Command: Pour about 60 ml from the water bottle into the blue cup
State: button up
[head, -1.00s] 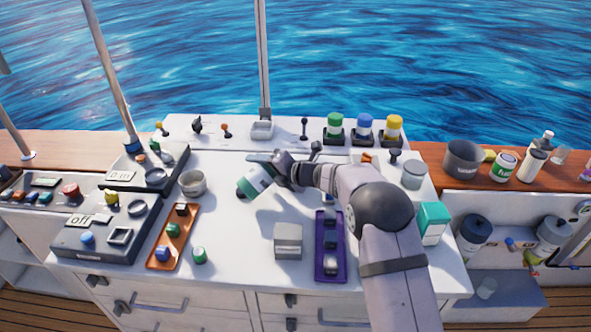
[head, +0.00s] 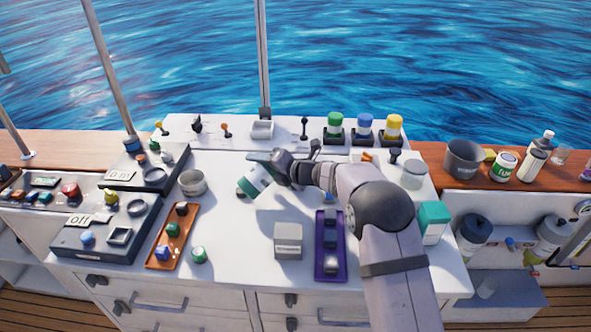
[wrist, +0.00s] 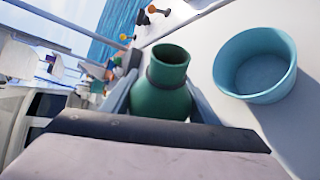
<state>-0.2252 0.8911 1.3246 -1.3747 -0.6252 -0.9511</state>
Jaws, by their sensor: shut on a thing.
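My gripper (head: 270,166) is shut on a green and white bottle (head: 254,181), held strongly tilted above the white console top. In the wrist view the bottle (wrist: 168,92) is green, with its open round mouth toward the top of the picture. A round, wide blue cup (wrist: 256,68) stands upright to the right of the bottle's mouth there, apart from it. Its visible inside is plain blue, and I cannot make out any water. In the head view a grey-looking round cup (head: 193,184) stands left of the bottle. I cannot tell whether it is the same cup. No stream shows.
Black control boxes (head: 105,226) and an orange strip of knobs (head: 172,236) lie to the left. A grey block (head: 288,240) and a purple strip (head: 330,268) are in front. Capped jars (head: 335,128) line the back. Bottles and a pot (head: 463,160) stand at right.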

jog(key=shift+w+d+r+n+t+h+b, duration=0.2)
jog(key=shift+r+n+h+b, duration=0.1)
jog(key=shift+n+b, duration=0.1)
jog(key=shift+w+d+r+n+t+h+b, duration=0.1)
jog(key=shift+r+n+t+h+b, duration=0.1)
jog(key=shift+n+h+b, duration=0.15)
jog(key=shift+w+d+r+n+t+h+b, duration=0.1)
jog(key=shift+d+r+n+t+h+b, duration=0.2)
jog(key=shift+n+b, duration=0.5)
jog(key=shift+a+n+h+b, duration=0.3)
jog(key=shift+h+b, duration=0.25)
jog(key=shift+b, duration=0.55)
jog(key=f+n+t+b, duration=0.1)
jog(key=b, duration=0.2)
jog(key=shift+a+h+b, duration=0.1)
jog(key=shift+h+b, duration=0.25)
jog(key=shift+h, duration=0.05)
jog(key=n+b, duration=0.1)
jog(key=n+t+h+b, duration=0.1)
jog(key=b, duration=0.1)
jog(key=shift+s+a, duration=0.25)
jog(key=shift+s, duration=0.05)
jog(key=shift+r+n+t+h+b, duration=0.1)
jog(key=shift+n+t+h+b, duration=0.25)
jog(key=shift+b, duration=0.3)
jog(key=shift+r, duration=0.1)
jog(key=shift+s+a, duration=0.1)
